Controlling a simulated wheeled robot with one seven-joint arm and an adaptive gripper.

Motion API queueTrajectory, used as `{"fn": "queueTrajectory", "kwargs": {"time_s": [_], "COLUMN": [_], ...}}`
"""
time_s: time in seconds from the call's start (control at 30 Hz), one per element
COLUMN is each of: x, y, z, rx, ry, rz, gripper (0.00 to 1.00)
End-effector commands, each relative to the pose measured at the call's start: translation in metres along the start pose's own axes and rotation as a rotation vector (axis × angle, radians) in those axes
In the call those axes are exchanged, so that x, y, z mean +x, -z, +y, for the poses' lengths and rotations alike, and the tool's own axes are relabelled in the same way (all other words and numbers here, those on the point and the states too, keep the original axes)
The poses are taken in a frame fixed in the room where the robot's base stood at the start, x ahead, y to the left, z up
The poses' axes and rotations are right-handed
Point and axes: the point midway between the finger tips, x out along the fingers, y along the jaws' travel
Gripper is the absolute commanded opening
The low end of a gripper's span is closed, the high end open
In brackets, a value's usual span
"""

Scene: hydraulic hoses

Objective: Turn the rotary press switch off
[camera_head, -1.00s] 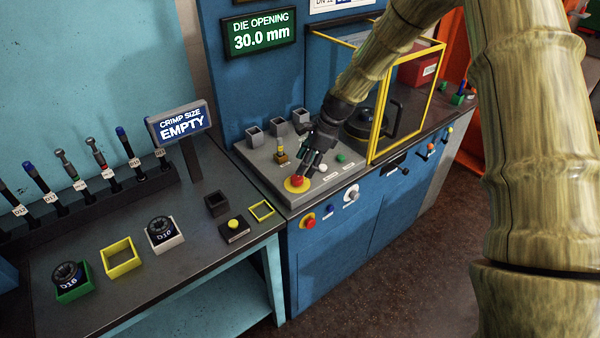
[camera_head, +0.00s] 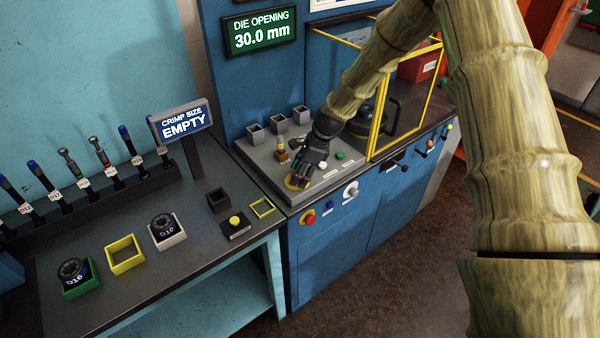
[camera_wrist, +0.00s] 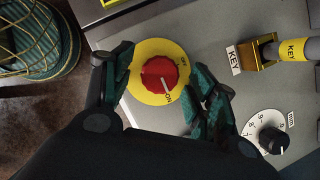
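The rotary press switch is a red knob (camera_wrist: 158,73) on a yellow disc (camera_wrist: 148,95) with OFF and ON lettering. Its white pointer line points towards ON in the wrist view. My gripper (camera_wrist: 161,66) is open, with one finger on each side of the knob; whether either finger touches it I cannot tell. In the head view my gripper (camera_head: 304,175) is over the switch on the grey panel. It hides the red knob there, and only part of the yellow disc (camera_head: 290,184) shows.
A key in a brass holder (camera_wrist: 257,56) and a black dial (camera_wrist: 271,140) lie right of the switch in the wrist view. A red button (camera_head: 308,219) is on the blue cabinet front. The yellow-framed guard (camera_head: 374,145) stands close to my arm.

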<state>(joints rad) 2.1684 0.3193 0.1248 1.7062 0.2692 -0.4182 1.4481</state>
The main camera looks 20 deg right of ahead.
Motion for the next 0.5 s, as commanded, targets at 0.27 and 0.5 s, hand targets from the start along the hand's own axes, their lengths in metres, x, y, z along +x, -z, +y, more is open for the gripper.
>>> {"fn": "queueTrajectory", "kwargs": {"time_s": [0.27, 0.5], "x": [-0.0002, -0.0002], "y": [0.0002, 0.0003], "z": [0.0, -0.0007], "rx": [0.0, -0.014], "ry": [0.0, -0.004], "rz": [0.0, 0.0], "gripper": [0.12, 0.12]}}
